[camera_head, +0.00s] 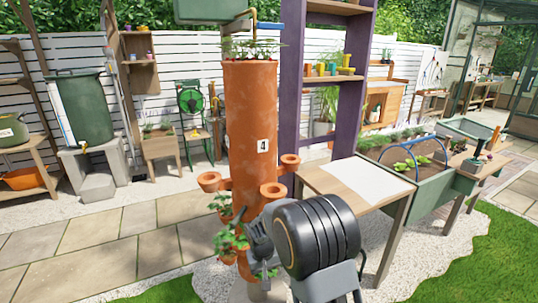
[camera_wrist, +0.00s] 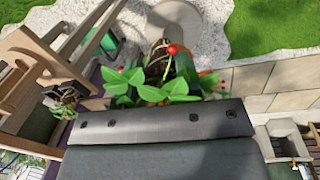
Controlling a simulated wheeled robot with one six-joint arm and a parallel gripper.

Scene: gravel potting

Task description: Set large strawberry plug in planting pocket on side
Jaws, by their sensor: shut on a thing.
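The tall terracotta tower planter (camera_head: 252,115) stands in the middle of the head view, with a number 4 plate on it. Cup-shaped side pockets stick out: a left pocket (camera_head: 209,181), a front pocket (camera_head: 273,193) and a right pocket (camera_head: 290,161), with no plant showing. Lower pockets hold leafy plants (camera_head: 223,204). My gripper (camera_head: 258,242) is at the tower's lower front, shut on a strawberry plug. The plug's leaves and a red berry show in the wrist view (camera_wrist: 172,85) beyond the dark gripper edge.
A wooden-topped table (camera_head: 350,181) with a white sheet stands right of the tower, before a purple shelf (camera_head: 327,70). A green planter trough (camera_head: 425,185) is farther right. Paving (camera_head: 110,225) lies open on the left.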

